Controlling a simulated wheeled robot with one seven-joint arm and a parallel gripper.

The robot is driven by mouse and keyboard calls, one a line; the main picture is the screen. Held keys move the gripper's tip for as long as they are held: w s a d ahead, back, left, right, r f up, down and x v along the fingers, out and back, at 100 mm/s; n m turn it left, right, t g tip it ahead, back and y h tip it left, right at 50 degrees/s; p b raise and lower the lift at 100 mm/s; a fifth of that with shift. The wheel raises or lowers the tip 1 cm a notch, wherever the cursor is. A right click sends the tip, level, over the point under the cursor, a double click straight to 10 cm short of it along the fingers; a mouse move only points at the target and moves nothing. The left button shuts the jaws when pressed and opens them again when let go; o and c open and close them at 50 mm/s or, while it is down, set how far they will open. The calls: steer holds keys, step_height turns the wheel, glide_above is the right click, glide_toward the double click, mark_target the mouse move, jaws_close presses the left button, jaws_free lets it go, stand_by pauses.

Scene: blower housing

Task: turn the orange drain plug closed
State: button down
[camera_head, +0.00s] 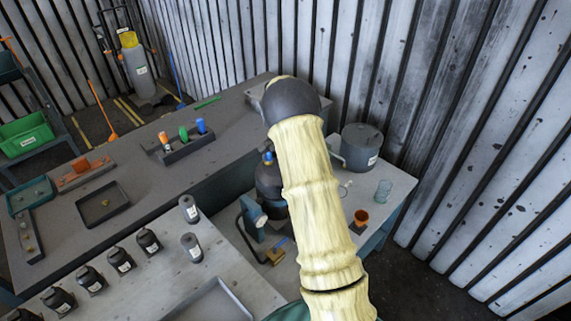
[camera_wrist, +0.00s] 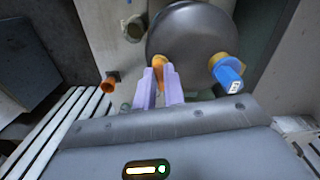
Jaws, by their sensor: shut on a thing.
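In the wrist view, the two pale lavender fingers of my gripper (camera_wrist: 159,85) are shut on the orange drain plug (camera_wrist: 158,62). The plug sits at the edge of the dark round housing (camera_wrist: 190,28), and only its top shows between the fingertips. I cannot tell how far it is turned. A blue fitting (camera_wrist: 229,74) with a yellow-orange collar sticks out of the housing to the right of the fingers. In the head view, the dark housing (camera_head: 268,182) is partly hidden behind my arm; my gripper and the plug are not clearly seen there.
An orange cup (camera_head: 361,217) stands right of my arm, also in the wrist view (camera_wrist: 109,84). A grey lidded pot (camera_head: 360,148) and a clear glass (camera_head: 383,190) stand nearby. Dark bottles (camera_head: 148,240) line the near bench. A corrugated wall (camera_head: 450,110) closes the right side.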

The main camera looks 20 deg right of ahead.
steer(key=shift+w+m, duration=0.1)
steer(key=shift+m, duration=0.9)
steer(key=c, duration=1.5)
jaws_free()
steer(key=shift+r, duration=0.15)
step_height(320, 180, up, 17)
steer(key=b, duration=0.3)
steer(key=shift+r, duration=0.1)
